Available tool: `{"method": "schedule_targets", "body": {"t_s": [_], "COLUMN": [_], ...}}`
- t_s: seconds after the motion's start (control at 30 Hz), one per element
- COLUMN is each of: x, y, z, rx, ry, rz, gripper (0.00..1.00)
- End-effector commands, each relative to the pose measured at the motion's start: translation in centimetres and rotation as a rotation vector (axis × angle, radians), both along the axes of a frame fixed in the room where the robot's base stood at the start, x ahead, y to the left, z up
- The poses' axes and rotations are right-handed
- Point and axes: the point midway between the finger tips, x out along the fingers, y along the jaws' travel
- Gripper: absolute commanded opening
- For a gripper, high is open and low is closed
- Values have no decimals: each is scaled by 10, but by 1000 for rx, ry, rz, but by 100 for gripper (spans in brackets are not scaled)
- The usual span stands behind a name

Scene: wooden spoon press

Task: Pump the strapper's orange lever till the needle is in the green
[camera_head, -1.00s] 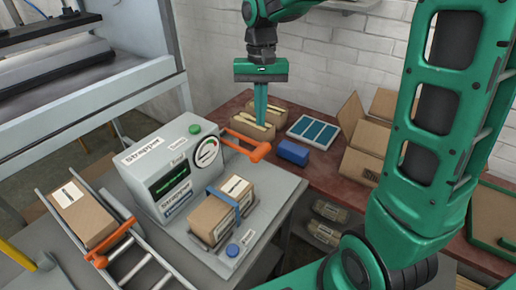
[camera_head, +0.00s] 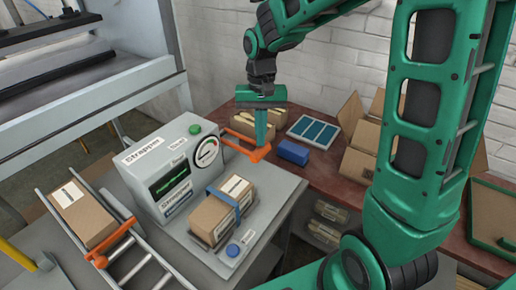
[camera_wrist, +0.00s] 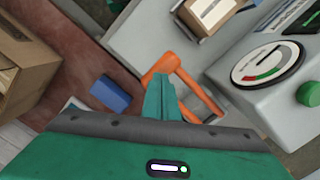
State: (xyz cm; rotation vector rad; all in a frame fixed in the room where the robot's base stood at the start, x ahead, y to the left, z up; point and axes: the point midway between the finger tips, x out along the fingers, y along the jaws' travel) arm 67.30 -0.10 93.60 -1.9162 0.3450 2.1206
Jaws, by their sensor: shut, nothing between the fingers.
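The strapper (camera_head: 160,180) is a grey machine on a grey table, with a dark screen and a green button. Its orange lever (camera_head: 240,147) sticks out from its right side; it also shows in the wrist view (camera_wrist: 158,68). The round gauge (camera_head: 207,153) is on the strapper's front; in the wrist view the dial (camera_wrist: 268,66) shows red and green arcs and a dark needle, whose reading I cannot make out surely. My gripper (camera_head: 262,142) is shut and empty, pointing down just above or at the lever's outer end. I cannot tell whether it touches.
A strapped carton (camera_head: 212,217) sits on the strapper's front plate near a blue button. Another carton (camera_head: 82,213) lies on the roller track at left. A blue block (camera_head: 294,152) and a blue-panelled tray (camera_head: 313,131) are on the red-brown bench, with open boxes to the right.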

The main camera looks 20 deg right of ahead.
Motion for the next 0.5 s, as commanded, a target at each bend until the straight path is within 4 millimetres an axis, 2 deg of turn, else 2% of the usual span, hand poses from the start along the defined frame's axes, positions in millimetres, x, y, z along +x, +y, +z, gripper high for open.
{"method": "schedule_targets", "body": {"t_s": [0.37,0.5], "x": [0,0], "y": [0,0], "z": [-1,-11], "rx": [0,0], "ry": [0,2], "rz": [0,0], "gripper": [0,0]}}
